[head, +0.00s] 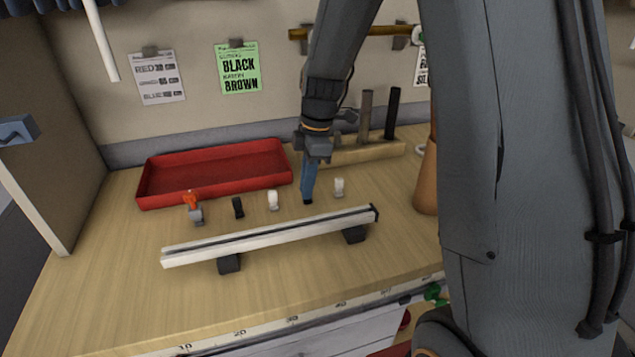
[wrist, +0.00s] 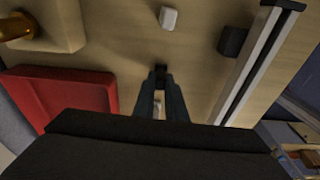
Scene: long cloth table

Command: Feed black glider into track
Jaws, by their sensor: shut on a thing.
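My gripper (head: 308,195) points down behind the track, its blue fingers closed. A small black glider (wrist: 161,69) is between the fingertips in the wrist view, and its dark bottom shows just under them in the head view (head: 308,202). It is at or just above the table; I cannot tell which. The pale slotted track (head: 265,236) lies in front on dark feet. Its right end has a black cap (head: 375,213); its left end shows no cap. Another black glider (head: 238,207) stands behind the track, left of my gripper.
White gliders stand left (head: 273,201) and right (head: 339,187) of my gripper. An orange-and-grey piece (head: 194,208) stands farther left. A red tray (head: 215,172) and a wooden block with pegs (head: 355,152) lie behind. Table left of the track is clear.

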